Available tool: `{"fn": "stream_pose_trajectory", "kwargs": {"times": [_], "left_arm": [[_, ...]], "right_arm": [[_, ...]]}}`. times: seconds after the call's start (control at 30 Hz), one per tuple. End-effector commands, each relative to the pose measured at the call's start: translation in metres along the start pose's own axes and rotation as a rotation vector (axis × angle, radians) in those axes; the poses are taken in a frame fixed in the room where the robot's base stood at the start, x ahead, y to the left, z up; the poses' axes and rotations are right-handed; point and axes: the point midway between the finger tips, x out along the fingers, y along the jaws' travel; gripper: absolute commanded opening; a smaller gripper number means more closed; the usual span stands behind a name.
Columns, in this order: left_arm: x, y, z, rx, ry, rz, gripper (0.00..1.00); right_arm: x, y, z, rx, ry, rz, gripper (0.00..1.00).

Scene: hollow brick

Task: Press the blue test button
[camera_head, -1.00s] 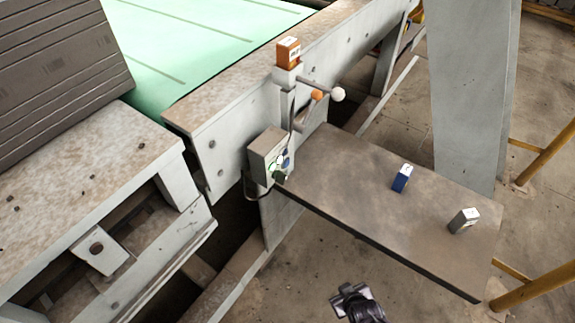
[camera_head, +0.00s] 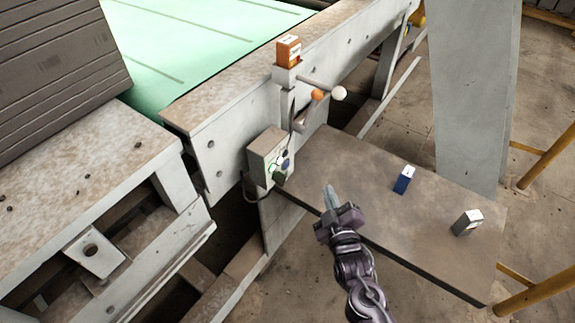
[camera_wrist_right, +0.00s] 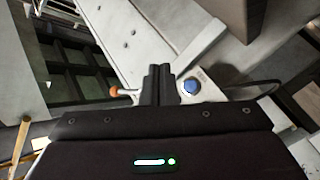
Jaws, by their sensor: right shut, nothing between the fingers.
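The blue test button (camera_head: 285,163) is on the front of a grey control box (camera_head: 262,150) fixed to the conveyor's side. In the right wrist view the button (camera_wrist_right: 190,87) is a round blue cap on a pale panel, just right of the fingertips. A green button (camera_head: 276,175) sits below it in the head view. My right gripper (camera_head: 328,190) is shut and empty, over the near left edge of the shelf, to the right of the box and apart from it. Its closed dark fingers (camera_wrist_right: 158,72) also show in the right wrist view. My left gripper is not in view.
The brown shelf (camera_head: 390,215) holds a blue box (camera_head: 403,180) and a grey box (camera_head: 467,222). Above the control box, an orange box (camera_head: 288,50) sits on a post with levers ending in an orange knob (camera_head: 318,94) and a white knob (camera_head: 340,93).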

Motion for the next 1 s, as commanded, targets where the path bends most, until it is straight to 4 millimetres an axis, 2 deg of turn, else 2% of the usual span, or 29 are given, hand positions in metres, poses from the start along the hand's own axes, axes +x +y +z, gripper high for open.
{"fn": "stream_pose_trajectory", "kwargs": {"times": [0.2,0.63,1.0], "left_arm": [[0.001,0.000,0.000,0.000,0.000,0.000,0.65],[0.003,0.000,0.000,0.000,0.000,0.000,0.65],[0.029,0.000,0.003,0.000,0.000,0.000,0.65]], "right_arm": [[0.002,0.009,-0.015,-0.069,0.075,0.080,0.00],[0.005,0.007,-0.017,-0.070,0.078,0.083,0.00],[0.037,-0.017,-0.039,-0.066,0.079,0.084,0.00]]}}
